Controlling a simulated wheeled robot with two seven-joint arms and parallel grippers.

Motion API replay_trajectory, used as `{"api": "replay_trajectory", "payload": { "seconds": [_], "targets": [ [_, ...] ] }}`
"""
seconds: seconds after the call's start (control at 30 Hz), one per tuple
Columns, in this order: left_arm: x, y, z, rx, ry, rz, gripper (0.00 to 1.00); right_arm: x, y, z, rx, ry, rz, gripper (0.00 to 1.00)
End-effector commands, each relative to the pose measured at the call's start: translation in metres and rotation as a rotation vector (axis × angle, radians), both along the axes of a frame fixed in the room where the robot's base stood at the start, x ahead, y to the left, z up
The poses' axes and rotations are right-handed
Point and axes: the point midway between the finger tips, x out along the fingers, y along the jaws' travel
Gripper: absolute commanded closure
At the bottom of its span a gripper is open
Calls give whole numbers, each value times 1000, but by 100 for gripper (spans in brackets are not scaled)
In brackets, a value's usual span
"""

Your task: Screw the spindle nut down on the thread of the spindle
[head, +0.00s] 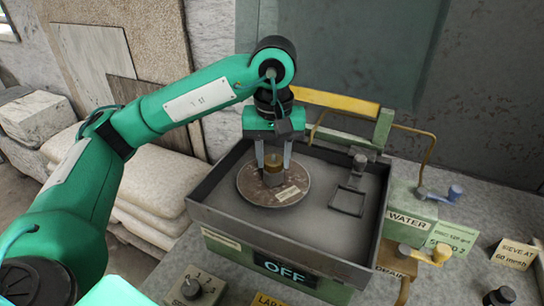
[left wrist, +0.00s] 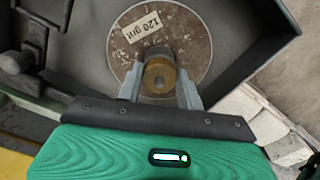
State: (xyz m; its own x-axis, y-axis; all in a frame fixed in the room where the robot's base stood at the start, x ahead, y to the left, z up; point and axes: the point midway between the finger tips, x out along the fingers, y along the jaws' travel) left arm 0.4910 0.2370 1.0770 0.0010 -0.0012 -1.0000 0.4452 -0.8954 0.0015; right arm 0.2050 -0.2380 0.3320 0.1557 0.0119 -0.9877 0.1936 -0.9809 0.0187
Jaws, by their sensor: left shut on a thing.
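The brass-coloured spindle nut (left wrist: 159,77) sits at the middle of a round brown disc (head: 257,191) with a "120 grit" label. In the head view the nut (head: 273,161) shows between the fingers of my left gripper (head: 273,168). My left gripper (left wrist: 160,85) points down from above, with a finger on each side of the nut, and is shut on it. The thread is mostly hidden by the nut and fingers. My right gripper is not in view.
The disc lies in a dark tray (head: 318,236) with raised walls. A small square metal frame (head: 348,200) stands right of it. A yellow bar (head: 335,101) crosses the back. Taps (head: 440,194) and signs are at the right, an "OFF" panel (head: 285,272) and a knob (head: 191,289) in front.

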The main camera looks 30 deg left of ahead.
Motion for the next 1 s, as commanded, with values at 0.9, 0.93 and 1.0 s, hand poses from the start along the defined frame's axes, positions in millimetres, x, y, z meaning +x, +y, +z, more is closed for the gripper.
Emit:
{"api": "replay_trajectory", "payload": {
  "seconds": [0.9, 0.93, 1.0],
  "targets": [
    [3, -1, 4, -6, -19, -296, 86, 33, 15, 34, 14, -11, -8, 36],
    [3, -1, 5, -6, -19, -308, 86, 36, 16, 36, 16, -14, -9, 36],
    [3, -1, 5, -6, -20, -337, 86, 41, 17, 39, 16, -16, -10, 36]
  ]
}}
